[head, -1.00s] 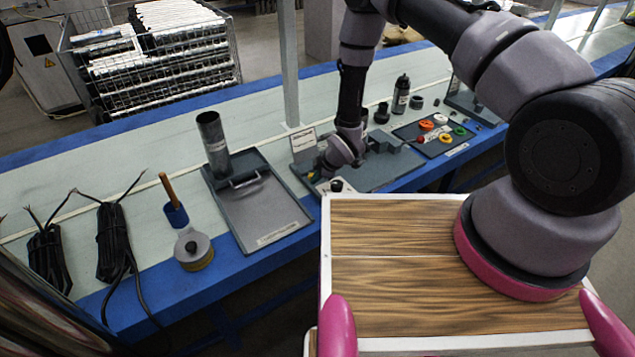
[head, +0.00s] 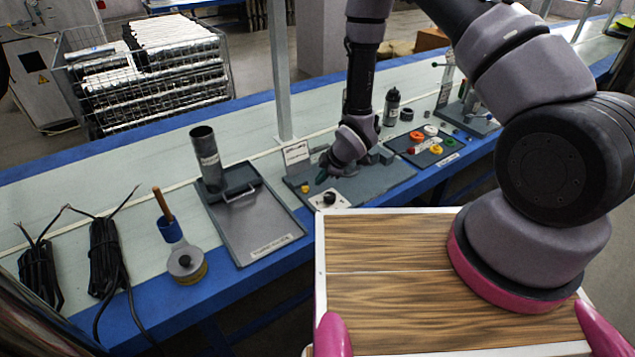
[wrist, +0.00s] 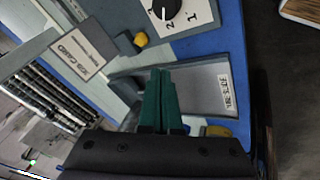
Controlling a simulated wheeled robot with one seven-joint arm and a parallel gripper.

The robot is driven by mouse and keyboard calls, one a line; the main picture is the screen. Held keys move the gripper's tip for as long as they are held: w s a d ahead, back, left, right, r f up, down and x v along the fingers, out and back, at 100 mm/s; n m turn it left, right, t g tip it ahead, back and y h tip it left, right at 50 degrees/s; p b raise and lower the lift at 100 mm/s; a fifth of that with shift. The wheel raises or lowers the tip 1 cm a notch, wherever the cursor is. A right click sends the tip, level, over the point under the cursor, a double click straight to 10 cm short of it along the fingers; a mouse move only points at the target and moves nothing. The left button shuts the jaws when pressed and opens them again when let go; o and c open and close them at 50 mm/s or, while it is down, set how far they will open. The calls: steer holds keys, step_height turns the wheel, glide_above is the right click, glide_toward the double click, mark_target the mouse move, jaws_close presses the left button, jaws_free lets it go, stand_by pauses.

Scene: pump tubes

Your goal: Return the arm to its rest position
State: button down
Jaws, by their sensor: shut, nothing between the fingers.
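My gripper (head: 322,177) hangs at the end of my arm above the dark fixture board (head: 385,182) in the head view. In the wrist view its green fingers (wrist: 159,100) are closed together with nothing between them. Just past the fingertips lie a white plate with a black dial (wrist: 168,10) and a small yellow button (wrist: 141,39). The dial (head: 330,197) and the yellow button (head: 304,187) also show in the head view, near the board's left end.
A grey tray (head: 270,232) with an upright metal tube (head: 208,158) stands left of the board. A sign (head: 296,153) stands behind. Black cable bundles (head: 104,258) lie far left.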

stand_by(0.4)
steer(key=w+d+r+m+t+h, duration=0.1)
steer(key=w+d+r+m, duration=0.3)
steer(key=r, duration=0.7)
steer(key=d+r+m+t+h, duration=0.1)
steer(key=d+r+m, duration=0.4)
steer(key=r, duration=0.7)
steer(key=d+r+m+h, duration=0.15)
steer(key=d+r, duration=0.45)
steer(key=r, duration=0.6)
steer(key=s+d+r+m, duration=0.6)
steer(key=s+r, duration=0.2)
steer(key=r, duration=0.4)
steer(key=s+d+r+m, duration=0.1)
steer(key=s+r+m, duration=0.2)
steer(key=s, duration=0.4)
steer(key=s+d+r+m+t, duration=0.1)
steer(key=s+r+m, duration=0.2)
steer(key=s, duration=0.5)
steer(key=shift+r+y, duration=0.45)
steer(key=shift+w+d, duration=0.1)
